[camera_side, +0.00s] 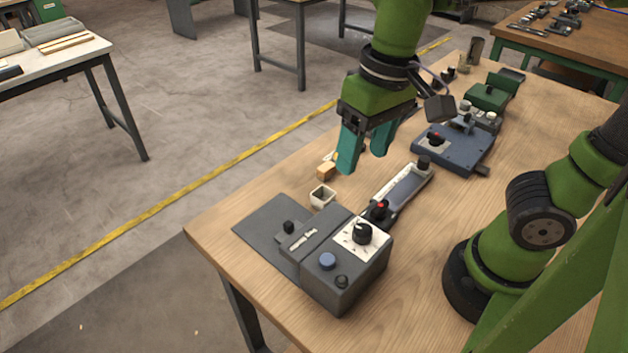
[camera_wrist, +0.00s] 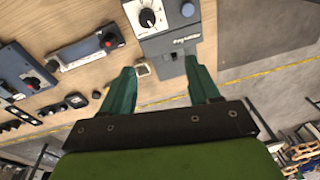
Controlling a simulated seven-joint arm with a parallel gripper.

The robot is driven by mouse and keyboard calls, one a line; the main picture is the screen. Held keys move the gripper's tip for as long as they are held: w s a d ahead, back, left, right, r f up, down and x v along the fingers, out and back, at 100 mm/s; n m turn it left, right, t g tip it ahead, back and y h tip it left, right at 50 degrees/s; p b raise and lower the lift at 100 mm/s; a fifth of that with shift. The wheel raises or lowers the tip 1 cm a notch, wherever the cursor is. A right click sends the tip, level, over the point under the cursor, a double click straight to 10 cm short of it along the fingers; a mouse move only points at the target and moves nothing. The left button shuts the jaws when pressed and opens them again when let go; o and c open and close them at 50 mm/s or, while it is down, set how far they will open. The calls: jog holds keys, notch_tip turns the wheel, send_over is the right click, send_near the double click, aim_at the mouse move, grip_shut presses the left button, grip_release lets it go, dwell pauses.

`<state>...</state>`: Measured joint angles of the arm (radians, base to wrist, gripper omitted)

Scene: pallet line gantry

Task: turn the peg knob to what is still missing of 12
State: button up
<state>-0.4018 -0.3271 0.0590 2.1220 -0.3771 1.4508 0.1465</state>
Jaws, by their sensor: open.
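A dark grey box (camera_side: 325,285) stands at the table's near end. A black knob with a white pointer mark (camera_side: 362,233) sits on its white dial plate; the knob also shows at the top of the wrist view (camera_wrist: 147,18). The dial marks are too small to read. Two other knobs, with red tops, sit on the display unit (camera_side: 381,208) and the blue device (camera_side: 436,139). I cannot tell from any label which is the peg knob. No pegs can be made out clearly. My gripper (camera_side: 363,163) is open and empty, above the table and behind the box, apart from all knobs.
The grey box has a blue button (camera_side: 328,261) and a flat plate (camera_side: 268,228). A small white cup (camera_side: 322,196) and a wooden block (camera_side: 326,172) lie near the table's left edge. Green equipment (camera_side: 490,93) stands farther back. Bare wood lies right of the box.

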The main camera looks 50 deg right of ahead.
aim_at(363, 228)
jog(key=shift+m+g+h, duration=0.4)
jog(key=shift+m+g, duration=0.2)
jog(key=shift+m, duration=0.1)
jog(key=f, duration=0.5)
jog(key=s+f, duration=0.1)
jog(key=f, duration=0.9)
jog(key=shift+s+d+f, duration=0.15)
jog(key=shift+d+f, duration=0.05)
jog(key=shift+f, duration=0.1)
jog(key=shift+c, duration=0.4)
jog(key=c, duration=1)
